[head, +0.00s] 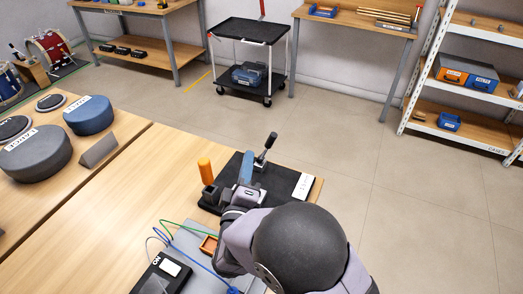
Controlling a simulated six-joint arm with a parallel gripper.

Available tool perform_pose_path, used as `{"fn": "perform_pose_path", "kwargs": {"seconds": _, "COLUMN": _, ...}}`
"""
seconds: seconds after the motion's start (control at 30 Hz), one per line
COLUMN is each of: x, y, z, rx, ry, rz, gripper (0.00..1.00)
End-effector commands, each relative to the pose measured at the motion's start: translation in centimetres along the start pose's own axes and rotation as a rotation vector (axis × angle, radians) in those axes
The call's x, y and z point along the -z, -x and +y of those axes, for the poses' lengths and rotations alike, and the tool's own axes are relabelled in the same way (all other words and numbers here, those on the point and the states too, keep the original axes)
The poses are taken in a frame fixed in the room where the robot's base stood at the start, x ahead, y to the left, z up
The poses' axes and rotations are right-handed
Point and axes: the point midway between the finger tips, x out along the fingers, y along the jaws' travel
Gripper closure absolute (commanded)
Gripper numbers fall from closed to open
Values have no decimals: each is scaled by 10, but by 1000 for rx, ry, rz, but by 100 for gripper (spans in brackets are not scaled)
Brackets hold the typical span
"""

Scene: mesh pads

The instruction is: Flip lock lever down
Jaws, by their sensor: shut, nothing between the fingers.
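A black panel (227,171) lies on the wooden table and carries three levers. The orange-handled lever (205,171) stands upright at the left. The blue-handled lever (246,166) stands nearly upright in the middle. A black-knobbed metal lever (265,149) leans to the upper right at the far side. I cannot tell which one is the lock lever. A white label (303,186) lies at the panel's right end; its text is too small to read. My gripper (245,190) is shut and empty, just in front of the blue lever, and hides its base. I cannot tell whether they touch.
A grey board with wires and an orange frame (209,245) lies in front of the panel, beside a black switch box (162,273). Round grey and blue pads (89,115) and a grey wedge (100,149) are at the left. The table (130,205) is clear between.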

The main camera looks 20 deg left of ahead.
Motion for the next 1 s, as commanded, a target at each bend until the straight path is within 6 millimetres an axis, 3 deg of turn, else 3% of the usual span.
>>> {"fn": "perform_pose_path", "kwargs": {"seconds": 0.2, "x": 8, "y": 11, "z": -3, "rx": -53, "ry": 51, "rz": 11, "gripper": 100}}
{"fn": "perform_pose_path", "kwargs": {"seconds": 0.63, "x": 9, "y": 10, "z": -2, "rx": -57, "ry": 54, "rz": 11, "gripper": 100}}
{"fn": "perform_pose_path", "kwargs": {"seconds": 0.83, "x": 9, "y": -4, "z": 0, "rx": -58, "ry": 53, "rz": 10, "gripper": 100}}
{"fn": "perform_pose_path", "kwargs": {"seconds": 1.0, "x": 9, "y": -28, "z": 2, "rx": -58, "ry": 53, "rz": 8, "gripper": 100}}
